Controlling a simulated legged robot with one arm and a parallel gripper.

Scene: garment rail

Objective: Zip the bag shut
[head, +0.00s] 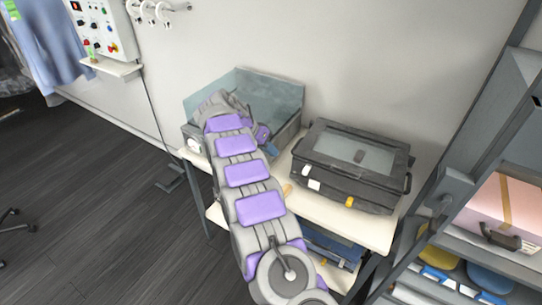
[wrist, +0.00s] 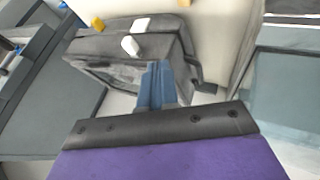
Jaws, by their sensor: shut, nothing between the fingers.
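The bag (head: 335,180) is a dark grey, boxy case with a clear panel on top. It lies flat on a cream table, right of my arm. Two white tabs and one yellow tab show along its front edge. In the wrist view, the bag (wrist: 95,46) is at the upper left with its white tabs (wrist: 130,45). I cannot tell how far its zip is closed. My gripper (wrist: 157,68) has blue fingers, shut and empty, overlapping the bag's side in the picture; contact is unclear. In the head view, my gripper (head: 271,151) is partly hidden by my arm.
A translucent grey bin (head: 270,95) stands behind my arm at the table's left end. A blue case (head: 330,245) sits beneath the cream tabletop (head: 375,230). A shelf unit with a pink box (head: 510,205) stands at the right. Open dark floor lies at the left.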

